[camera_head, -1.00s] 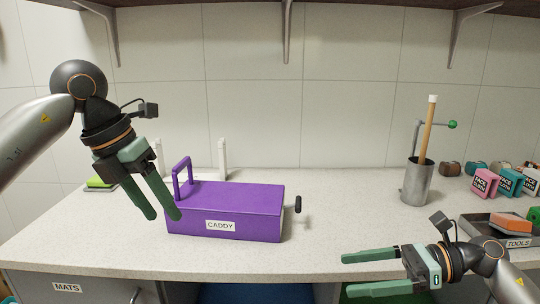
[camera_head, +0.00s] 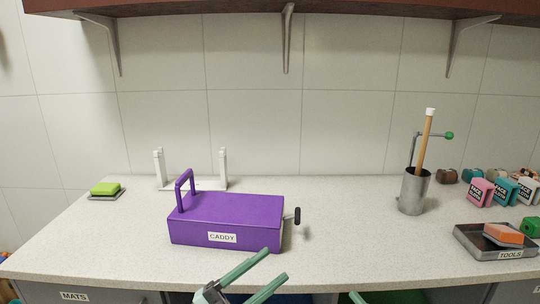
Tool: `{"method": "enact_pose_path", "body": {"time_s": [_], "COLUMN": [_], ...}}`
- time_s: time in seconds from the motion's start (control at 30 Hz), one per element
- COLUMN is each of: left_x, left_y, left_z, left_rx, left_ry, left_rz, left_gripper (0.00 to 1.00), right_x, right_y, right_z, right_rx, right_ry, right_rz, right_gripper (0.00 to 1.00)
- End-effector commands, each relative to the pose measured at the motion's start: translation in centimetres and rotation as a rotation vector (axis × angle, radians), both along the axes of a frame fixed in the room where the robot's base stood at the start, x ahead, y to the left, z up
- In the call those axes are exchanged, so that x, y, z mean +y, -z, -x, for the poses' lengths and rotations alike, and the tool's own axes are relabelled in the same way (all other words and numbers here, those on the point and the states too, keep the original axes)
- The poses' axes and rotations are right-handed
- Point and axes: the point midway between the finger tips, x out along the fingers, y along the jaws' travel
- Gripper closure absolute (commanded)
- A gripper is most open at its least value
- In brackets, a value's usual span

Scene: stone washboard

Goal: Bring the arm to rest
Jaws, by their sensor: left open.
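My left gripper (camera_head: 264,276) shows at the bottom middle of the head view, in front of the counter's front edge. Its two green fingers are apart, with nothing between them. The rest of the left arm is out of the frame. The purple caddy (camera_head: 235,212) sits on the counter just behind my left gripper, apart from any hand as far as I can see. It has an upright purple handle on its left end and a black knob on its right side.
The pale counter (camera_head: 345,225) is clear right of the caddy. A white two-post stand (camera_head: 190,185) is behind it; a green sponge (camera_head: 105,188) lies far left. A metal cup (camera_head: 414,192) with a stick, small boxes (camera_head: 481,192) and the TOOLS tray (camera_head: 470,241) stand right. A shelf hangs above.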

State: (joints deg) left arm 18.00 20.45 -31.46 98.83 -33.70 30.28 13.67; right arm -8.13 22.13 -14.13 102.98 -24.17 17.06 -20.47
Motion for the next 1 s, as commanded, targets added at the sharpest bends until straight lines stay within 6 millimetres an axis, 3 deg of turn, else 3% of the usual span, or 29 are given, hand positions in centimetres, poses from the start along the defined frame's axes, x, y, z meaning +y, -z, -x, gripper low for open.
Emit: {"method": "enact_pose_path", "body": {"time_s": [0.13, 0.27, 0.37, 0.5, 0.6, 0.7, 0.8, 1.0], "left_x": [3.7, 7.2, 9.9, 13.0, 14.5, 15.3, 15.8, 15.9], "left_y": [5.7, 12.4, 18.1, 25.8, 29.6, 32.0, 33.2, 33.6], "left_z": [-0.9, 0.1, 2.6, 8.5, 13.0, 16.5, 18.6, 19.2], "left_rx": [0.324, 0.618, 0.854, 1.179, 1.363, 1.492, 1.564, 1.586], "left_ry": [-0.204, -0.379, -0.507, -0.664, -0.742, -0.790, -0.817, -0.824], "left_rz": [0.133, 0.202, 0.231, 0.242, 0.235, 0.227, 0.219, 0.217], "left_gripper": [0.45, 0.45, 0.45, 0.45, 0.45, 0.45, 0.45, 0.45], "right_x": [-1.1, -1.8, -2.1, -2.0, -1.8, -1.5, -1.3, -1.2], "right_y": [4.5, 8.8, 12.1, 16.1, 18.1, 19.3, 20.0, 20.2], "right_z": [2.2, 5.0, 7.9, 12.6, 15.7, 17.9, 19.2, 19.6], "right_rx": [0.274, 0.509, 0.691, 0.932, 1.064, 1.155, 1.206, 1.221], "right_ry": [0.106, 0.205, 0.285, 0.398, 0.465, 0.512, 0.540, 0.547], "right_rz": [-0.192, -0.352, -0.471, -0.629, -0.713, -0.770, -0.803, -0.812], "right_gripper": [0.00, 0.00, 0.00, 0.00, 0.00, 0.00, 0.00, 0.00]}}
